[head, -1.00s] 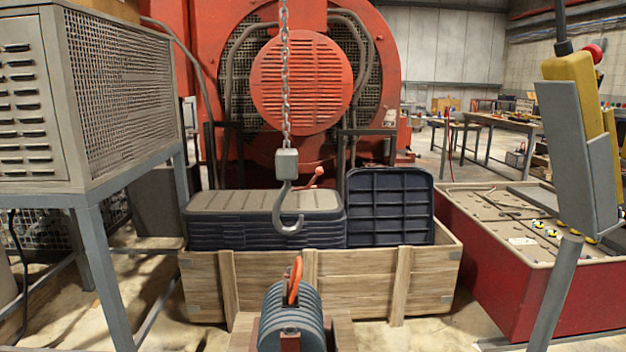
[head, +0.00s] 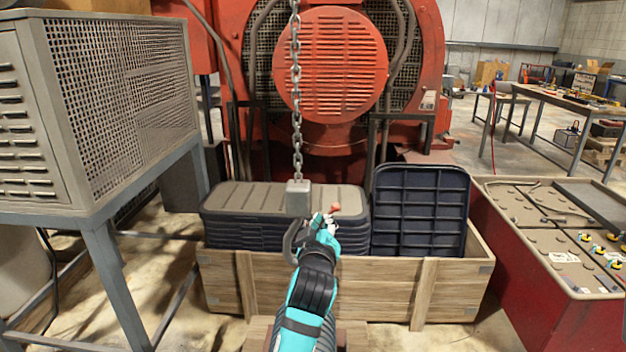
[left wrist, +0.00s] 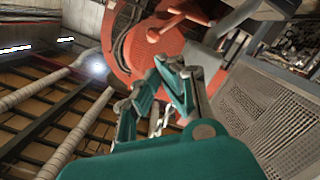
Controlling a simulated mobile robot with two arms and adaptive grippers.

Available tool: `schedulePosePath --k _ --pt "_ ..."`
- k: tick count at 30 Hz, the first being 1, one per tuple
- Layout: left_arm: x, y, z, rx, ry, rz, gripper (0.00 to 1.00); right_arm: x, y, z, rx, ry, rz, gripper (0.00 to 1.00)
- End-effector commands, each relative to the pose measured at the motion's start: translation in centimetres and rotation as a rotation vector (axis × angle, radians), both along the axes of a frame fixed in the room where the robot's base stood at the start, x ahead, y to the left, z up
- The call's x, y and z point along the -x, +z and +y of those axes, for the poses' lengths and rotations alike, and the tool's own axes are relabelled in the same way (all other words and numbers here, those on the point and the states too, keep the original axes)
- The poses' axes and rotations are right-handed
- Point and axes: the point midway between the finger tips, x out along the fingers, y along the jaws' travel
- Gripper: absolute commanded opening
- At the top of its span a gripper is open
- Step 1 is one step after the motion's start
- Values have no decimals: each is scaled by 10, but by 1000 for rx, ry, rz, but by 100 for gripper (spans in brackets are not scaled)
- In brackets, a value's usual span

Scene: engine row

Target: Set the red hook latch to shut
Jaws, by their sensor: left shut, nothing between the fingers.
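A grey hook (head: 293,240) hangs from a chain in the middle of the head view. Its lower part is partly hidden by my left gripper. The red latch (head: 335,209) shows as a round red knob to the right of the hook's block. In the left wrist view the latch (left wrist: 172,25) is a red bar with a knobbed end, just beyond the fingertips. My left gripper (head: 325,220), teal and dark, is shut and empty beside the hook, just below the knob. It also shows in the left wrist view (left wrist: 176,66). I cannot tell whether it touches the latch. My right gripper is out of view.
A wooden crate (head: 390,290) behind the hook holds stacked dark lids (head: 240,195) and an upright panel (head: 425,205). A grey vented cabinet (head: 120,80) stands left, a red chest (head: 510,285) right. A large red machine (head: 330,65) fills the back.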

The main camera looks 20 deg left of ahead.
Motion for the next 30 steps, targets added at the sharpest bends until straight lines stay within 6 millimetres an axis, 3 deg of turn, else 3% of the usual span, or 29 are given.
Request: schedulePosePath --k 5,18,30 --pt "-12 10 2 12 5 -20 0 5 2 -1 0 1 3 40" --pt "-83 4 19 8 5 -16 0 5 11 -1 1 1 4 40" --pt "-99 2 23 11 4 -17 0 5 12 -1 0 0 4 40"
